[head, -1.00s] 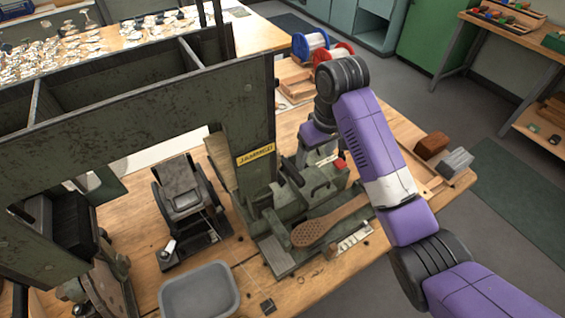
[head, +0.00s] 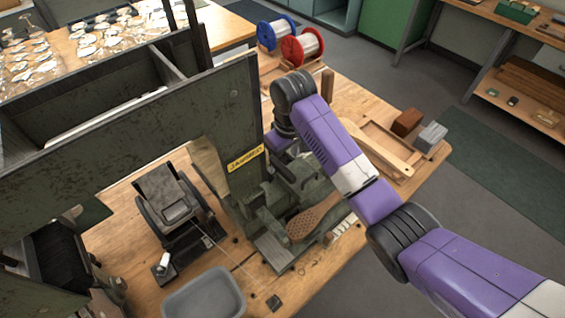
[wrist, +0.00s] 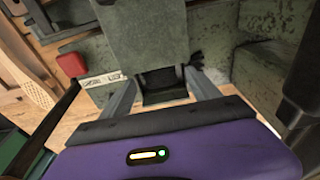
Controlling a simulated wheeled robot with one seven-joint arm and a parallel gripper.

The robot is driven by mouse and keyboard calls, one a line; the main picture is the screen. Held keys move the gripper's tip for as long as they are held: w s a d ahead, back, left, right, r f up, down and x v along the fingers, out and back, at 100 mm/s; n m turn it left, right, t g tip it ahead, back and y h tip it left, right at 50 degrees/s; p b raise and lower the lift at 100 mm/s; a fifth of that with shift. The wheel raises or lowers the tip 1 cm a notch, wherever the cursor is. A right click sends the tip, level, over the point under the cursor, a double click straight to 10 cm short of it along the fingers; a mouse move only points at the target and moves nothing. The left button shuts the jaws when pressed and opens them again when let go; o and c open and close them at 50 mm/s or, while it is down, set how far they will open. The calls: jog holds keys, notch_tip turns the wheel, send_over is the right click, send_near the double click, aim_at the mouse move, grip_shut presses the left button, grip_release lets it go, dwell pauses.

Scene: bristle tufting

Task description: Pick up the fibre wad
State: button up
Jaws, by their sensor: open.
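My gripper (wrist: 163,92) shows in the wrist view with its two grey fingers apart, pointing down into the green machine. A dark block or slot (wrist: 165,80) lies between the fingers below a grey-green plate (wrist: 150,38). I cannot tell whether that dark part is the fibre wad. A small black tuft-like shape (wrist: 196,60) is beside the right finger, also unclear. In the head view the gripper is hidden behind my purple arm, over the green tufting machine (head: 270,205). No fibre wad can be made out for certain there.
A perforated wooden brush blank (head: 306,222) lies at the machine's front. A grey bin (head: 205,297) stands at the bench's near edge. A tall green frame (head: 235,110) rises left of my arm. Blue (head: 268,34) and red (head: 300,46) spools stand at the back.

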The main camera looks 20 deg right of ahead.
jog(key=shift+f, duration=0.45)
jog(key=c, duration=1.4)
